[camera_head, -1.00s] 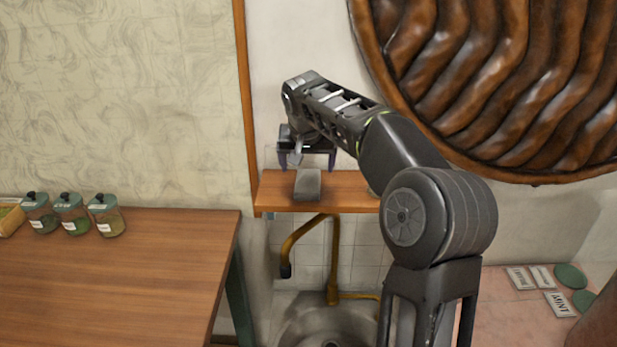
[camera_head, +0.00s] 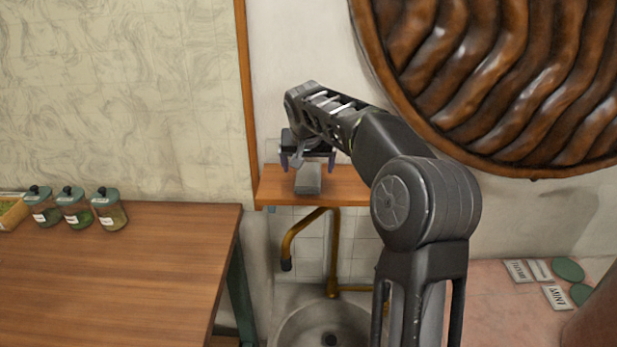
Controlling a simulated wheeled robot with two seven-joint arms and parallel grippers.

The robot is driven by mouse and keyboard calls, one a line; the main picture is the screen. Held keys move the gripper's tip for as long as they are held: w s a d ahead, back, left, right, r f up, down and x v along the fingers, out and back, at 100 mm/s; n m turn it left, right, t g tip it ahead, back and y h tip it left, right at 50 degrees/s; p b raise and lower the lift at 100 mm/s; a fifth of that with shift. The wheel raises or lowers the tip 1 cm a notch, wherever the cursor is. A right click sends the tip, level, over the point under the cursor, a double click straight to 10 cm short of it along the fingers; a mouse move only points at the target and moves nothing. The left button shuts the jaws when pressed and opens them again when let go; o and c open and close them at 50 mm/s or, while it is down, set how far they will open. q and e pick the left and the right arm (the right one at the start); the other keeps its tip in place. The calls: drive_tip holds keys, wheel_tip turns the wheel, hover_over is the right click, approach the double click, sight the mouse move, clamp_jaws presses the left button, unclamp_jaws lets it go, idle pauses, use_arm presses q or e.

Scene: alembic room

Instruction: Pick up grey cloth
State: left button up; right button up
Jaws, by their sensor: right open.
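The grey cloth (camera_head: 308,181) is a small folded grey block lying on a narrow wooden shelf (camera_head: 347,188) above the sink. My right gripper (camera_head: 307,164) is open, pointing down just above the cloth, with one finger to each side of it. The fingers look empty. Whether they touch the cloth or the shelf cannot be told. My left gripper is not in view.
A brass tap (camera_head: 330,250) and a round sink (camera_head: 325,325) are below the shelf. A wooden table (camera_head: 110,275) with several lidded jars (camera_head: 108,210) stands at left. A large carved brown disc (camera_head: 500,80) hangs at upper right. Labels and green discs (camera_head: 568,270) lie at lower right.

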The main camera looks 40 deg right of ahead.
sight(308, 173)
drive_tip(key=p+x, duration=0.1)
drive_tip(key=x, duration=0.2)
drive_tip(key=shift+w+d+f, duration=0.15)
drive_tip(key=shift+d+f, duration=0.05)
drive_tip(key=shift+f, duration=0.2)
drive_tip(key=shift+f+b, duration=0.25)
drive_tip(key=shift+b, duration=0.1)
idle(0.4)
drive_tip(key=c, duration=1.5)
drive_tip(key=shift+o, duration=0.2)
drive_tip(key=shift+r, duration=0.15)
drive_tip(key=shift+r+p, duration=0.25)
drive_tip(key=shift+p, duration=0.15)
wheel_tip(308, 173, up, 10)
drive_tip(key=shift+f, duration=0.15)
